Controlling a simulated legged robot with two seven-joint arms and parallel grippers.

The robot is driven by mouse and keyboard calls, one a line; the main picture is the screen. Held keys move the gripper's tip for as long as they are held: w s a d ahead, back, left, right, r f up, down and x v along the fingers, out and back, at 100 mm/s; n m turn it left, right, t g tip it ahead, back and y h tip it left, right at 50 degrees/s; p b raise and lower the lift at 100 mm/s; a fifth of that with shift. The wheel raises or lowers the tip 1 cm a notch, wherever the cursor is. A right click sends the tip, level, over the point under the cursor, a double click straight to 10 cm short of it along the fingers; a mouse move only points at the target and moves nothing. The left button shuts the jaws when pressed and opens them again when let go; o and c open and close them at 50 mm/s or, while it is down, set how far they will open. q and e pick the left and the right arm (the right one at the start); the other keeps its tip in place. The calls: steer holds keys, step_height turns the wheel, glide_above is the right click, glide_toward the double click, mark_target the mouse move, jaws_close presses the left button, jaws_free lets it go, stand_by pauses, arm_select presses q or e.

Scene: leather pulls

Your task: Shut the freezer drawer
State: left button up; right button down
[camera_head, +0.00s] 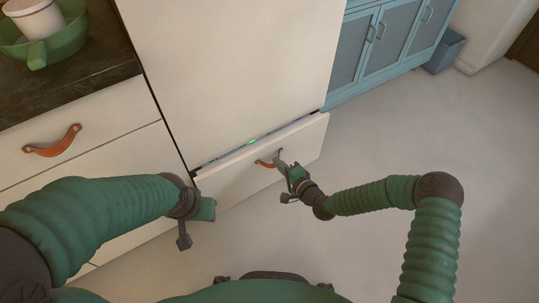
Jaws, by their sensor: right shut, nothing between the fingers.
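The freezer drawer (232,181) is the low cream front under a tall cream door. It stands slightly out, with a narrow dark gap and a small green light along its top edge. Its orange leather pull (264,164) is partly hidden by my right gripper (279,157). My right gripper is shut and empty, with its tips at the drawer front beside the pull; I cannot tell whether they touch. My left gripper (190,228) hangs left of the drawer front, nearer to me, and I cannot make out its fingers.
A cream drawer with an orange pull (53,142) is at left under a dark counter (84,82) with a green bowl (62,42). The floor (400,130) at right is clear.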

mark_target(265, 148)
steer(key=b+x, duration=0.1)
steer(key=x, duration=0.3)
steer(key=b+x, duration=0.1)
steer(key=shift+w+a+r+b, duration=0.2)
steer(key=shift+w+r+b, duration=0.1)
steer(key=shift+w, duration=0.2)
steer(key=shift+w+a+r, duration=0.15)
steer(key=shift+w+a, duration=0.1)
steer(key=shift+a, duration=0.1)
steer(key=shift+d, duration=0.1)
